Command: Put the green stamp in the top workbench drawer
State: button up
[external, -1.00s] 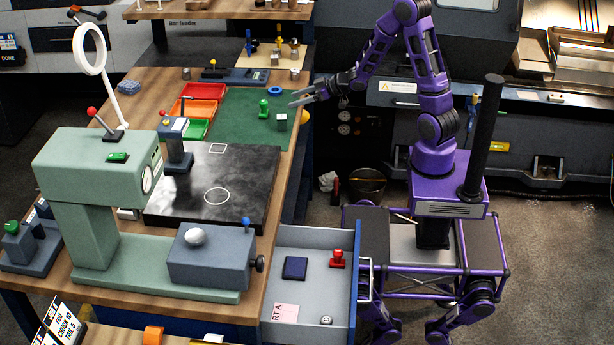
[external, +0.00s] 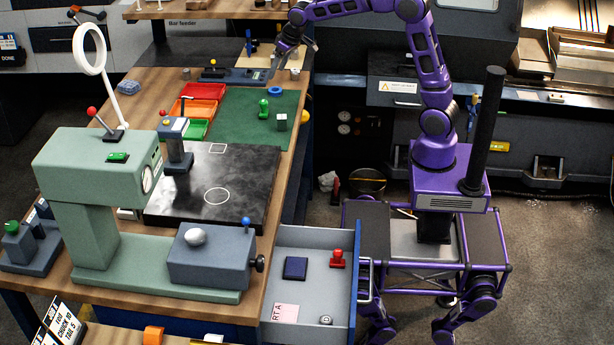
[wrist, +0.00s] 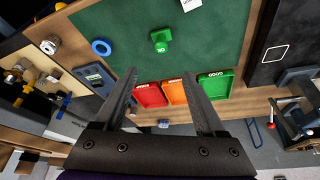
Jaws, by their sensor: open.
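The green stamp (external: 264,108) stands upright on the green mat (external: 233,104) on the workbench. The wrist view shows the stamp (wrist: 161,42) from above, beyond the fingertips. My gripper (external: 290,64) is raised over the far end of the bench, behind the stamp. In the wrist view its jaws (wrist: 165,75) are apart and nothing is between them; the stamp is untouched. The top drawer (external: 354,290) is pulled out at the front right of the bench. It holds a red stamp (external: 338,260), a dark blue pad (external: 295,268), a pink note (external: 285,312) and a small round item (external: 326,320).
A pale block (external: 281,122) and a blue ring (external: 275,90) are near the stamp. Red, orange and green trays (external: 204,90) lie left of it. A black plate (external: 240,185) and a green press (external: 90,165) stand between mat and drawer.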

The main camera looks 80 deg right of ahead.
aim_at(265, 101)
jog(key=x, duration=1.1)
jog(key=shift+w+f, duration=0.1)
jog(key=shift+f, duration=0.3)
jog(key=shift+x, duration=2.65)
jog(key=shift+a, duration=0.15)
jog(key=shift+c, duration=0.3)
grip_shut()
